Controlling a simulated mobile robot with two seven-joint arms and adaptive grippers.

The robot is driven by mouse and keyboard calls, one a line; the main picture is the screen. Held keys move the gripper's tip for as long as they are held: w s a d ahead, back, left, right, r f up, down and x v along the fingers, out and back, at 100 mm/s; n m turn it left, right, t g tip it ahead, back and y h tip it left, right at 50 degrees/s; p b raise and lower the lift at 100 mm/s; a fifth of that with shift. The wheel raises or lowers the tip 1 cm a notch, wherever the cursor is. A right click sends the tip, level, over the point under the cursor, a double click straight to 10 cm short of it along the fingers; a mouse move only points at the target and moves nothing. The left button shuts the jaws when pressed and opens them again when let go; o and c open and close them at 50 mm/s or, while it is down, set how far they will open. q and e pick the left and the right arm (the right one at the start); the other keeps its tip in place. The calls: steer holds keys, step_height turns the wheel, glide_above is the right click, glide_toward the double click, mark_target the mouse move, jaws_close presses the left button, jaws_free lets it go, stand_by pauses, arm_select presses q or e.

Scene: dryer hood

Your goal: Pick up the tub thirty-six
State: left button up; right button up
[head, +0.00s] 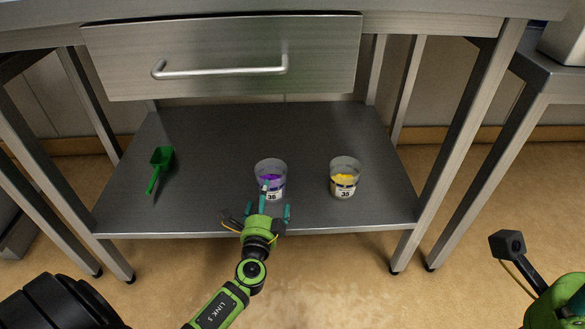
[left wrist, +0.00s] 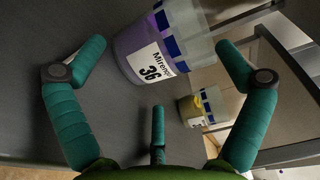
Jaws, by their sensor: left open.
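Tub thirty-six (head: 271,181) is a clear tub with purple contents and a white label reading 36. It stands upright near the front of the lower shelf (head: 215,135). In the left wrist view the tub (left wrist: 158,48) lies ahead, between my spread teal fingers. My left gripper (head: 268,207) is open and empty at the shelf's front edge, just in front of the tub. One finger overlaps the tub in the head view; I cannot tell whether it touches. Part of my right gripper (head: 545,290) shows at the lower right, mostly cut off.
A similar tub with yellow contents (head: 344,178) stands to the right, also visible in the left wrist view (left wrist: 196,109). A green scoop (head: 160,168) lies at the shelf's left. A closed drawer (head: 225,60) hangs above the shelf. Table legs (head: 460,140) flank it.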

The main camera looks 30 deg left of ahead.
arm_select(q)
steer(key=shift+x, duration=0.8)
steer(key=x, duration=0.5)
steer(key=shift+d+r+b, duration=0.1)
steer(key=shift+r+b, duration=0.1)
steer(key=shift+b, duration=0.2)
steer(key=shift+s, duration=0.1)
steer(key=c, duration=1.1)
